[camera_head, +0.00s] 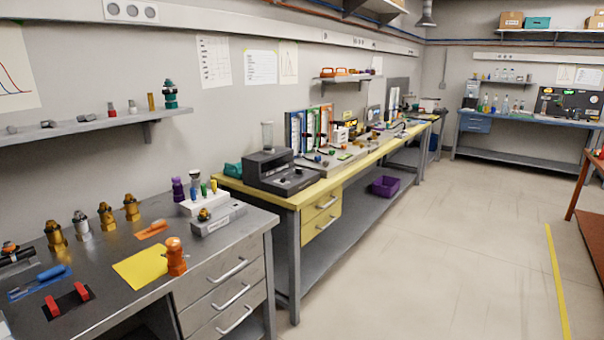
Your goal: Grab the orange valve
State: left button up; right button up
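An orange valve-like fitting (176,258) stands upright on the metal workbench (112,262) at the lower left, near its front edge. It is at the right edge of a yellow sheet (143,263). Several brass and silver fittings stand farther back on the same bench, among them a brass one (106,219) and a silver one (82,226). Neither of my grippers shows in the head view.
A blue-handled tool (51,273) and a red-and-black holder (69,301) lie left of the orange fitting. A white rack (203,202) and a grey box (219,218) stand behind right. A yellow-topped bench (293,197) adjoins. The floor (430,265) at right is clear.

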aim_at(176, 267)
jog(key=i+l+u, duration=0.1)
jog(key=u, duration=0.35)
jog(key=i+l+u, duration=0.15)
jog(key=u, duration=0.25)
jog(key=i+l+u, duration=0.1)
jog(key=u, duration=0.35)
jog(key=i+l+u, duration=0.2)
jog(key=l, duration=0.3)
jog(key=l+u, duration=0.25)
jog(key=l, duration=0.25)
jog(key=l+u, duration=0.15)
jog(key=l, duration=0.8)
jog(key=i, duration=0.1)
